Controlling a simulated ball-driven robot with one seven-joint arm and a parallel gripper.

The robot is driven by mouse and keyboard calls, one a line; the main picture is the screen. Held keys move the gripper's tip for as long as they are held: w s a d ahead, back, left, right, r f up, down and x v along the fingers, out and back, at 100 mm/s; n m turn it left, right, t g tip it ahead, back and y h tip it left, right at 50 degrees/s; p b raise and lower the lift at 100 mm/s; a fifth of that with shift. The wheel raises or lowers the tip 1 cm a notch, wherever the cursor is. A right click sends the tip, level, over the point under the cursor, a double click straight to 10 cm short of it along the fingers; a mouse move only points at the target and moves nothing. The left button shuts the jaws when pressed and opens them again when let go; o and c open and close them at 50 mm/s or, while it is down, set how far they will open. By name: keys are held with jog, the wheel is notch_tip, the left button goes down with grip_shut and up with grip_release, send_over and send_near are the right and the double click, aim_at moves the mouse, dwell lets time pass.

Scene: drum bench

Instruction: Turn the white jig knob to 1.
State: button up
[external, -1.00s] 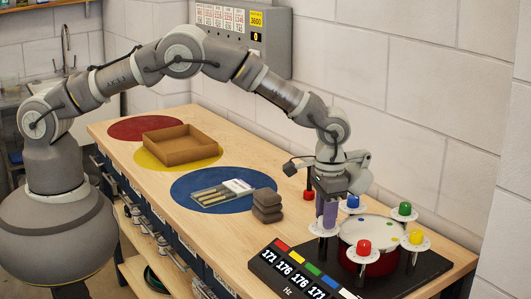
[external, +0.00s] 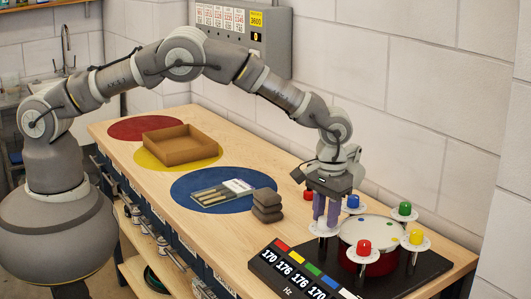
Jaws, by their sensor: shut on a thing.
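The drum jig (external: 440,262) is a black base at the bench's right end, carrying a red drum with a pale head (external: 370,230). Around the drum stand white discs with coloured knobs on top: red (external: 364,247), blue (external: 353,201), green (external: 405,208) and yellow (external: 416,237). My gripper (external: 325,222) points down over the left disc (external: 323,232). Its two purple fingers are shut on the knob there, seemingly the white one, which they and the hand mostly hide. I cannot read the knob's setting.
A display strip (external: 295,275) at the jig's front reads 170, 176, 176, 170 Hz. Dark stacked blocks (external: 267,205) stand left of the jig. A red object (external: 309,195) sits behind my gripper. A brown tray (external: 182,144) is farther left.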

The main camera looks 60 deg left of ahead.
jog(key=o, duration=1.1)
jog(key=shift+c, duration=0.2)
jog(key=shift+r, duration=0.1)
jog(key=r, duration=0.3)
jog(key=r+p, duration=0.1)
jog(key=r, duration=0.3)
jog(key=shift+d+r, duration=0.2)
jog(key=shift+r, duration=0.1)
jog(key=shift+w+r, duration=0.1)
